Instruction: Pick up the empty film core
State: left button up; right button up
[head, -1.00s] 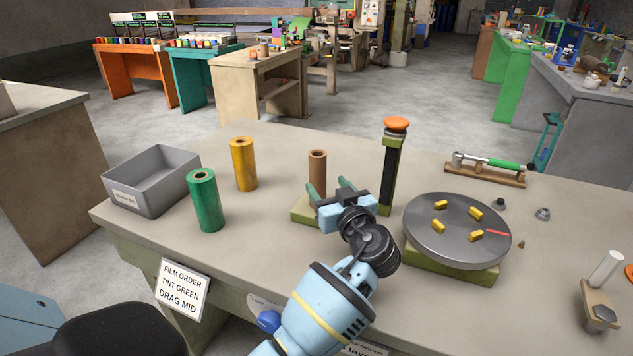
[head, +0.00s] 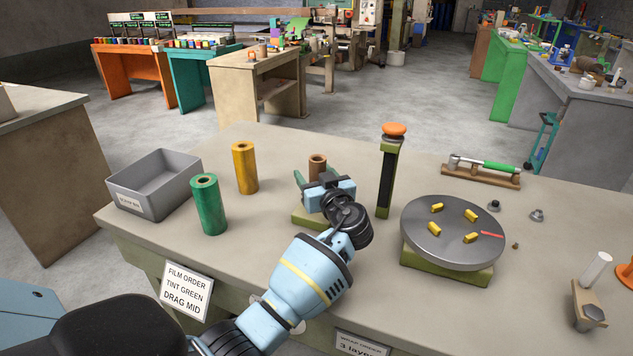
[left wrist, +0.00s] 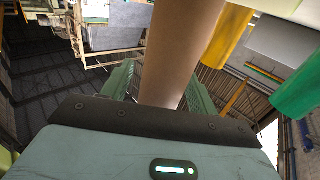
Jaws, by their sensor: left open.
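The empty film core (head: 317,164) is a plain brown tube standing upright on the low green base of the post stand (head: 303,219). My left gripper (head: 316,179) is at the core, on its near side, and its body hides the core's lower part in the head view. In the left wrist view the core (left wrist: 180,48) rises between the two green fingers (left wrist: 160,88). The fingers are open, one on each side of it; whether either touches it I cannot tell. My right gripper is not in view.
A green roll (head: 208,206) and a yellow roll (head: 245,168) stand left of the core, beside a grey bin (head: 122,199). The orange-topped post (head: 388,180) rises close on the right. A round turntable (head: 425,245) with yellow blocks lies further right.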

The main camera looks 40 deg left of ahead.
pick_arm(q)
jog(key=c, duration=1.1)
jog(key=shift+o, duration=0.2)
notch_tip(320, 180, up, 10)
